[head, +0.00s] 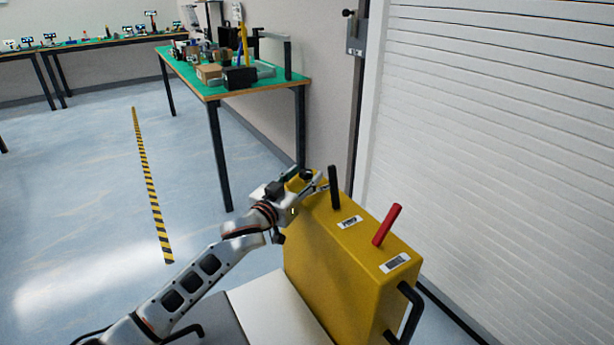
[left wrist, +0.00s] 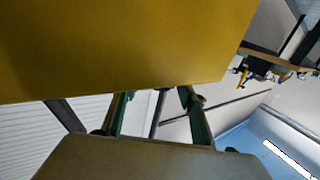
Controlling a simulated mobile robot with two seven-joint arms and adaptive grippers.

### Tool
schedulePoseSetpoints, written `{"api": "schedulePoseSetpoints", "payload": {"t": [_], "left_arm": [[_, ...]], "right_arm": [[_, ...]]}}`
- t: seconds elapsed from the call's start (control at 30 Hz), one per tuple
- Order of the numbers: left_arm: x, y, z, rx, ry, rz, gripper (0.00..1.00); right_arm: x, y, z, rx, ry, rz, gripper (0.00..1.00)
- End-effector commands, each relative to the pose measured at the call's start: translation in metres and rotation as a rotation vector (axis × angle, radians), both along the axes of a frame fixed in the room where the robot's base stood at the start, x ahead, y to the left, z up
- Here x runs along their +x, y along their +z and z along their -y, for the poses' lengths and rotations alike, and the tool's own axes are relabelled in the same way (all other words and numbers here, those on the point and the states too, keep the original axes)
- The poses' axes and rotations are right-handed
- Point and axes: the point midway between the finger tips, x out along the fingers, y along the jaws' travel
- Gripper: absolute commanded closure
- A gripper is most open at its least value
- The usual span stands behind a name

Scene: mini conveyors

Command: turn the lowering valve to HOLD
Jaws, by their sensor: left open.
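A yellow box-shaped unit (head: 330,250) stands in front of me with two levers on its top. A black lever (head: 334,187) stands nearly upright at the far end. A red lever (head: 386,225) leans to the right at the near end. Each lever has a small label beside it; I cannot read the print, so I cannot tell the HOLD mark. My left gripper (head: 318,186) is at the far end of the top, just left of the black lever, with no visible grip on it. In the left wrist view its fingers (left wrist: 157,112) are apart, below the yellow casing (left wrist: 130,45). My right gripper is out of view.
A black handle (head: 409,312) sticks out of the unit's near side. A white shutter (head: 490,150) rises close on the right. A green-topped table (head: 225,92) with boxes and tools stands behind. The floor at left is clear apart from a striped tape line (head: 150,185).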

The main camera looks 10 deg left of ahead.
Motion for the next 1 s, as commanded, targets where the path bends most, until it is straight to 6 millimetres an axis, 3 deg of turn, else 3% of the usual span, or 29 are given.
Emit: {"api": "schedulePoseSetpoints", "payload": {"t": [0.2, 0.47, 0.5, 0.63, 0.67, 1.0], "left_arm": [[0.012, -0.001, 0.0035, 0.0, 0.0, -0.001, 0.58], [0.013, 0.0011, 0.0037, 0.0, 0.0, 0.001, 0.58], [0.0129, 0.0011, 0.0037, 0.0, 0.0, 0.001, 0.61], [0.0128, 0.0009, 0.0037, 0.0, 0.0, 0.001, 0.95], [0.0128, 0.0008, 0.0037, 0.0, 0.0, 0.001, 0.98], [0.0129, 0.0026, 0.0028, 0.003, -0.023, 0.002, 0.98]], "right_arm": [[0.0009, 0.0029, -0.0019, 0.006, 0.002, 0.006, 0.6], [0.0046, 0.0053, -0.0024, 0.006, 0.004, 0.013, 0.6], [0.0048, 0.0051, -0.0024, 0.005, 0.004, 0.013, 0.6], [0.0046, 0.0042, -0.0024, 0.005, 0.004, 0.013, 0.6], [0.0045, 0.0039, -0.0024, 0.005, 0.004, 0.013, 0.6], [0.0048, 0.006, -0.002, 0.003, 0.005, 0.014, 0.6]]}}
